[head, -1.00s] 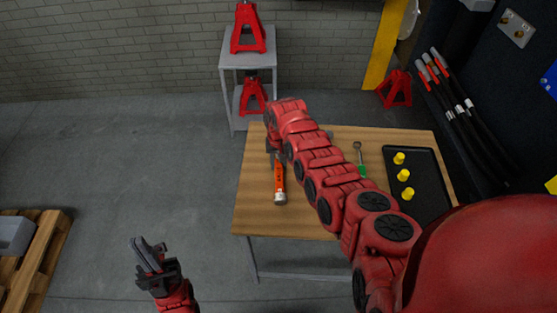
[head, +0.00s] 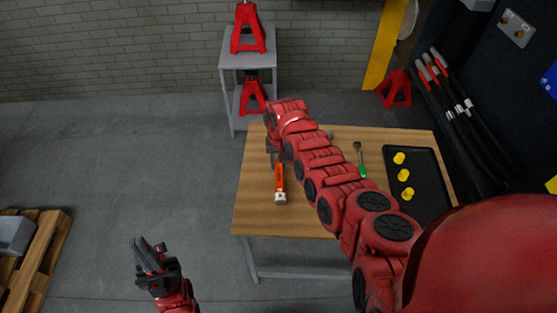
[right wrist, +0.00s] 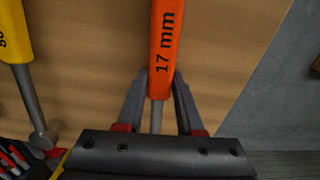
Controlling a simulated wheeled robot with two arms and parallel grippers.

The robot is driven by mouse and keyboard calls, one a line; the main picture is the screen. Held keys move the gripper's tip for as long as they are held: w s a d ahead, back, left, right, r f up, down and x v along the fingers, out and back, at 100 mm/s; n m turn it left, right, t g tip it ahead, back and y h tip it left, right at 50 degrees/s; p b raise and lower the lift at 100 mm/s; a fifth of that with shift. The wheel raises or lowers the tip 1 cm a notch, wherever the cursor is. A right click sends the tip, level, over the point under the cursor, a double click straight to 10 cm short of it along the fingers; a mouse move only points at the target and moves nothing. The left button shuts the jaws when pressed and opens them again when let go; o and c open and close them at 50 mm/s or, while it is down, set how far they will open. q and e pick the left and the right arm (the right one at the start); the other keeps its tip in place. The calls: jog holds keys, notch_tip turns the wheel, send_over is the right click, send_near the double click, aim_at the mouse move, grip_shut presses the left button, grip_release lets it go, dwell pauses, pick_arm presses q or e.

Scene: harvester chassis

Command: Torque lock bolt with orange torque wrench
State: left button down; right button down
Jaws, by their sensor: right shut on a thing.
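The orange torque wrench (head: 279,178) is over the left part of the wooden table in the head view. In the right wrist view its orange handle (right wrist: 165,45) reads "17 mm". My right gripper (right wrist: 158,88) is shut on it, one finger on each side, near where the handle meets the metal shaft. In the head view my right gripper (head: 272,150) is partly hidden by its own arm. My left gripper (head: 150,254) hangs over the floor left of the table, away from the objects; its finger gap is unclear. I cannot identify the lock bolt in either view.
A green-handled tool (head: 361,168) and a black tray (head: 428,185) with yellow pieces (head: 403,175) lie on the table (head: 255,215). A yellow-handled tool (right wrist: 14,35) is beside the wrench. A dark panel (head: 470,70) with cables stands right. The front-left tabletop is clear.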

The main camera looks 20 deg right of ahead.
aim_at(279, 183)
jog(key=shift+w+r, duration=0.1)
jog(key=shift+r+b, duration=0.35)
jog(key=shift+r, duration=0.35)
jog(key=shift+r+b, duration=0.45)
jog(key=shift+r, duration=0.1)
jog(key=shift+s+a+r, duration=0.2)
jog(key=shift+s, duration=0.4)
jog(key=shift+s+a+r, duration=0.2)
jog(key=shift+s, duration=0.4)
jog(key=s+p, duration=0.1)
jog(key=s+a+r+p, duration=0.1)
jog(key=s, duration=0.1)
jog(key=s+p, duration=0.2)
jog(key=shift+a+r, duration=0.2)
jog(key=shift+a, duration=0.05)
jog(key=s+p, duration=0.1)
jog(key=s, duration=0.1)
jog(key=s+a, duration=0.1)
jog(key=s, duration=0.1)
jog(key=s+a+p, duration=0.1)
jog(key=s, duration=0.1)
jog(key=shift+s+p, duration=0.35)
jog(key=shift+s, duration=0.05)
jog(key=shift+s+a, duration=0.15)
jog(key=shift+s, duration=0.5)
